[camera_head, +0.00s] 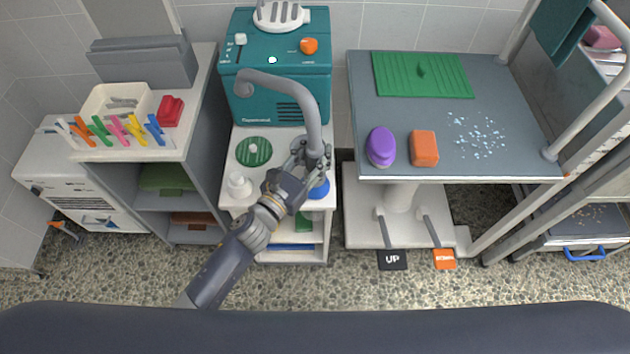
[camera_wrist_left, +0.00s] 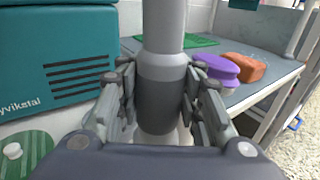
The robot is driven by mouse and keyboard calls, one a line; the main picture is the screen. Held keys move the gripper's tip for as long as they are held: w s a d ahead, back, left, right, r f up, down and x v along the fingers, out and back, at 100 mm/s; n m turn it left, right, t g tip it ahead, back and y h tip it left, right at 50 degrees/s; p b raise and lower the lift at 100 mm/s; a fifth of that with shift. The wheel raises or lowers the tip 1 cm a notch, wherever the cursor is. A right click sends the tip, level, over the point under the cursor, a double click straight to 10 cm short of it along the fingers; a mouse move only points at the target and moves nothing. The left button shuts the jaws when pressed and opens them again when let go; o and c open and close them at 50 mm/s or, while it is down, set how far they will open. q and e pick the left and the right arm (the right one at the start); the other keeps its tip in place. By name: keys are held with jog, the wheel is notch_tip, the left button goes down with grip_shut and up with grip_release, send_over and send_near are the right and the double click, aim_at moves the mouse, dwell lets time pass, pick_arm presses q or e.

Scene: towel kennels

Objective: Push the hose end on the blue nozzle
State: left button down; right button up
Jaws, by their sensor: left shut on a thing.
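The grey hose (camera_head: 312,112) arches from the teal dryer (camera_head: 275,85) down to the white stand. My left gripper (camera_head: 308,158) is shut around its dark grey hose end (camera_wrist_left: 160,95), which hangs about upright between the fingers in the left wrist view. The blue nozzle (camera_head: 320,189) is on the white stand just below my gripper in the head view, partly covered by it. I cannot tell whether hose end and nozzle touch. The nozzle is hidden in the wrist view. My right gripper is not in view.
The white stand (camera_head: 240,211) also holds a green disc (camera_head: 254,151) and a white nozzle (camera_head: 238,184). The grey grooming table (camera_head: 390,103) to the right carries a purple brush (camera_head: 381,145) and an orange block (camera_head: 424,148). A shelf unit (camera_head: 200,110) stands at left.

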pick_arm(q)
notch_tip(320, 180, up, 4)
jog(key=p, duration=0.3)
jog(key=shift+r, duration=0.25)
notch_tip(320, 180, up, 4)
jog(key=p, duration=0.3)
jog(key=shift+r+p, duration=0.1)
jog(key=shift+p, duration=0.2)
notch_tip(320, 180, up, 5)
jog(key=p, duration=0.4)
notch_tip(320, 180, up, 6)
jog(key=p, duration=0.6)
send_over(316, 145)
jog(key=shift+r, duration=0.2)
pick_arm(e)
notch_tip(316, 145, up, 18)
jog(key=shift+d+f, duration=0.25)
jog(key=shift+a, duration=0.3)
